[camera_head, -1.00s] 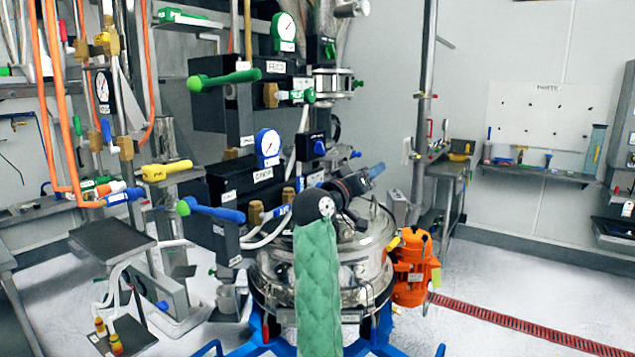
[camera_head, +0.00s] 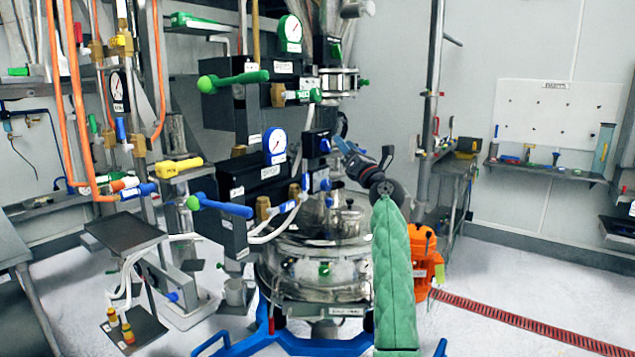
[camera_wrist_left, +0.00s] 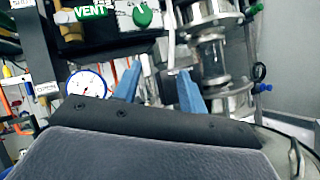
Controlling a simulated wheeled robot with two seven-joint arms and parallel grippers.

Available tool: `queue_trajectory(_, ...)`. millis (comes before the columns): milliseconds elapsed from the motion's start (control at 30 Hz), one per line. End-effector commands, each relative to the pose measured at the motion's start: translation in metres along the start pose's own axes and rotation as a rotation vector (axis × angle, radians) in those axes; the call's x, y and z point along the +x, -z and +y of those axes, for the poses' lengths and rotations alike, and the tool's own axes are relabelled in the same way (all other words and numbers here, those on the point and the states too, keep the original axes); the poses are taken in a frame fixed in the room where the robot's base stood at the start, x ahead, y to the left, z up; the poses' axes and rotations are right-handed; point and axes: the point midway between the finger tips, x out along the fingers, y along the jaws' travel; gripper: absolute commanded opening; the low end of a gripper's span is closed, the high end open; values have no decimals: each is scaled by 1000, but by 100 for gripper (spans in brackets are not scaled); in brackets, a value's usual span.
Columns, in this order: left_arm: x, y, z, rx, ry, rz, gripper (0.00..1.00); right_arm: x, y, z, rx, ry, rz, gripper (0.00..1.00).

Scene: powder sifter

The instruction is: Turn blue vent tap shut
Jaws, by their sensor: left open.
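A blue tap knob (camera_head: 325,184) sits beside a small blue label on the pipework below the blue-rimmed gauge, left of my left gripper. I cannot read that label, nor tell how far the tap is turned. My left gripper (camera_head: 342,147) has blue fingers pointing up and left, above and to the right of this knob and apart from it. In the left wrist view the fingers (camera_wrist_left: 157,80) are spread with nothing held between them. That view shows a green knob (camera_wrist_left: 143,13) beside a green VENT label; I cannot make out the blue tap there. My right gripper is out of view.
A dark box with a blue front (camera_head: 317,144) is close left of my fingers. The blue-rimmed gauge (camera_head: 275,143) and a blue lever (camera_head: 225,208) are further left. The glass-and-steel vessel (camera_head: 325,260) stands below. An orange motor (camera_head: 423,255) is behind my green-sleeved arm.

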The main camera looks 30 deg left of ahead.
Motion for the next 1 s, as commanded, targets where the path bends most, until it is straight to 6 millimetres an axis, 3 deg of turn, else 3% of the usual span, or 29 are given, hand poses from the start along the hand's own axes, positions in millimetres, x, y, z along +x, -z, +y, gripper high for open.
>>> queue_trajectory(200,-15,66,-2,-178,-93,334,42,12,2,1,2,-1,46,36)
queue_trajectory(400,-35,105,9,-286,-208,547,42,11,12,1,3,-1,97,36)
queue_trajectory(667,-40,116,16,-354,-272,600,42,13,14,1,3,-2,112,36)
queue_trajectory(1000,-13,133,21,-351,-271,597,42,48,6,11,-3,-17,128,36)
